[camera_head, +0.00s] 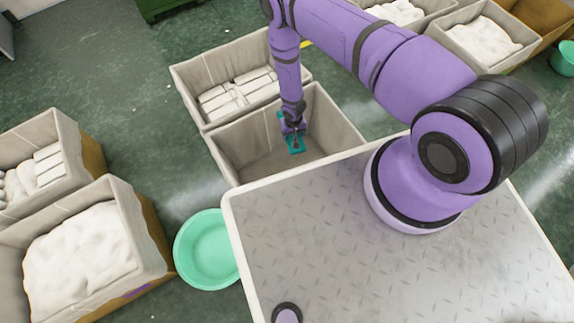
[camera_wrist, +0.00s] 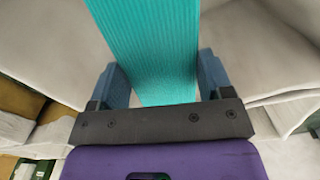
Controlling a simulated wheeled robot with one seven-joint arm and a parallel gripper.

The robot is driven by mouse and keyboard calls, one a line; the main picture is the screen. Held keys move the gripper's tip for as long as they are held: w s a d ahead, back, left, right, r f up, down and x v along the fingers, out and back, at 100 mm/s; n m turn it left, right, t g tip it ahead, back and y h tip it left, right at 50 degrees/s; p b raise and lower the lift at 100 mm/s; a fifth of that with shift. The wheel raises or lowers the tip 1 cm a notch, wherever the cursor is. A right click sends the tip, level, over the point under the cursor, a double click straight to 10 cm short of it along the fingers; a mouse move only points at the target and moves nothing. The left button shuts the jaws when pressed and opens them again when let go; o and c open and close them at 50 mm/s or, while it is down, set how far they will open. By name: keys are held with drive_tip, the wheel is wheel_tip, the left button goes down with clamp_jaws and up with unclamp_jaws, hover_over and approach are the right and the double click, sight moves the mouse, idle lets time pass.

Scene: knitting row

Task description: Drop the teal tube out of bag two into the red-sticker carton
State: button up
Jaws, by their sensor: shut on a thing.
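The teal tube (camera_wrist: 150,40) is ribbed and stands between the two blue-grey fingers of my gripper (camera_wrist: 160,78) in the wrist view. The gripper is shut on it. In the head view my gripper (camera_head: 292,130) points down over an otherwise empty grey-lined carton (camera_head: 240,160), with bits of the teal tube (camera_head: 297,147) showing around the fingers. I cannot tell how far the tube is below the carton's rim. No red sticker shows on any carton face in view, and no bag can be told as bag two.
A carton with white packs (camera_head: 235,92) adjoins behind. At left stand a carton with a white filling and a purple sticker (camera_head: 137,291) and another with white packs (camera_head: 35,172). A mint-green basin (camera_head: 207,250) sits on the floor beside my metal deck. More cartons stand at top right.

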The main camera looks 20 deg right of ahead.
drive_tip(key=o, duration=0.9)
drive_tip(key=shift+r, duration=0.1)
wheel_tip(320, 180, up, 11)
drive_tip(key=shift+f, duration=0.2)
idle(0.3)
